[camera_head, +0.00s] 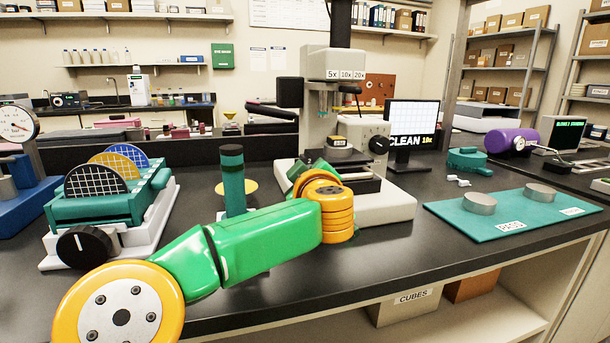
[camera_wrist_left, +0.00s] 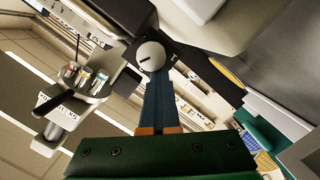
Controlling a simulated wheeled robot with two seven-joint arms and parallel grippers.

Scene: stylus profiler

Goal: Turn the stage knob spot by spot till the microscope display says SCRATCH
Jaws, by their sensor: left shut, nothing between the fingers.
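The microscope (camera_head: 328,66) stands at the centre of the bench, its turret marked 5x, 10x and 20x. The display (camera_head: 411,121) right of it reads CLEAN 10x. A black round knob (camera_head: 378,145) is on the grey housing beside the stage. In the left wrist view a pale round knob (camera_wrist_left: 150,56) with a dark slot lies just past the fingertips; whether they touch it I cannot tell. My left gripper (camera_wrist_left: 157,80) is shut and empty. In the head view its fingers are hidden behind my wrist, close to the stage. My right gripper is not in view.
A green rack (camera_head: 108,207) of round wafers stands at left, with a black dial in front. An upright green cylinder (camera_head: 232,180) stands behind my left arm. A teal mat (camera_head: 515,222) with two metal discs lies at right. Bench between microscope base and mat is clear.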

